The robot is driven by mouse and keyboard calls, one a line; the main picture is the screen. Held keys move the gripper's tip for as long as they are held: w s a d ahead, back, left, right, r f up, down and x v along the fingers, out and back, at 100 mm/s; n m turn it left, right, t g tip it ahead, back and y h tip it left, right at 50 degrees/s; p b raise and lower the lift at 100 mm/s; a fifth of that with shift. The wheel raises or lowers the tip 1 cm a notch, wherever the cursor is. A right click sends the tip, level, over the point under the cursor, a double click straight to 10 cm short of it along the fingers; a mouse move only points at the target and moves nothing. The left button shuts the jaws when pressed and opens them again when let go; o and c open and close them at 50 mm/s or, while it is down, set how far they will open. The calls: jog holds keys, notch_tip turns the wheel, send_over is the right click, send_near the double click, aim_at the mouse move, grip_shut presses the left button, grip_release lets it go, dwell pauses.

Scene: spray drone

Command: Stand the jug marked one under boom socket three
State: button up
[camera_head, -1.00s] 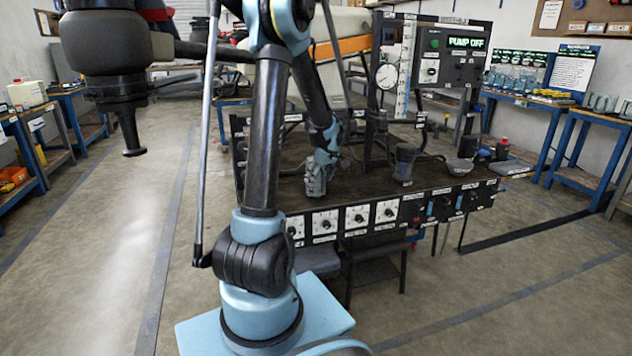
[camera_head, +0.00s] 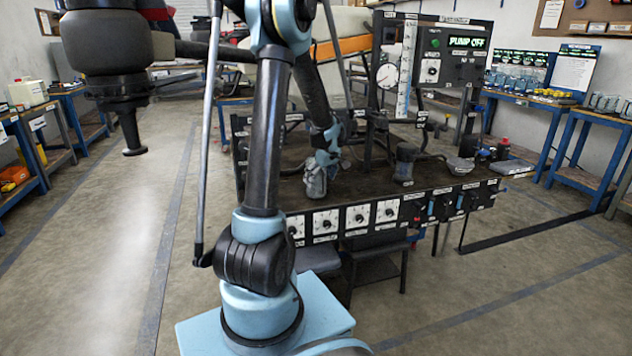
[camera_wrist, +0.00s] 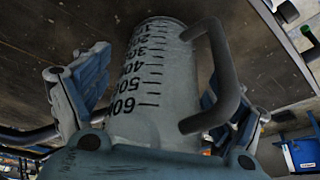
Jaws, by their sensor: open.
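A pale measuring jug (camera_head: 315,181) stands on the dark test bench (camera_head: 350,193), just below my gripper (camera_head: 326,155). In the wrist view, the jug (camera_wrist: 160,75) shows dark scale marks and a grey side handle (camera_wrist: 222,80). My gripper's fingers (camera_wrist: 165,98) lie on either side of the jug's body and are open, with the handle by the right finger. My palm hides the near end of the jug, and no jug number is readable. I cannot tell which boom socket is number three.
A dark cup-like fitting (camera_head: 404,165) stands on the bench to the right, with a bowl (camera_head: 460,166) and a red-capped bottle (camera_head: 503,149) beyond. The gauge panel (camera_head: 430,65) reads PUMP OFF. Dials line the bench front. A dark drone part (camera_head: 105,60) hangs at upper left.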

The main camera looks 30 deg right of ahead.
jog(key=a+v, duration=0.1)
jog(key=v, duration=1.1)
jog(key=s+a+r+g, duration=0.1)
jog(key=s+a, duration=0.1)
jog(key=a, duration=1.1)
jog(key=s+a+r+g, duration=0.1)
jog(key=s+a, duration=0.1)
jog(key=a, duration=1.2)
jog(key=s+a+f, duration=0.4)
jog(key=s+a, duration=0.3)
jog(key=s, duration=0.1)
jog(key=s+a+f+m, duration=0.1)
jog(key=s+a+f, duration=0.4)
jog(key=s+a, duration=0.3)
jog(key=shift+a+f+m+h, duration=0.2)
jog(key=shift+m+h, duration=0.1)
jog(key=shift+h, duration=0.1)
jog(key=shift+w, duration=0.1)
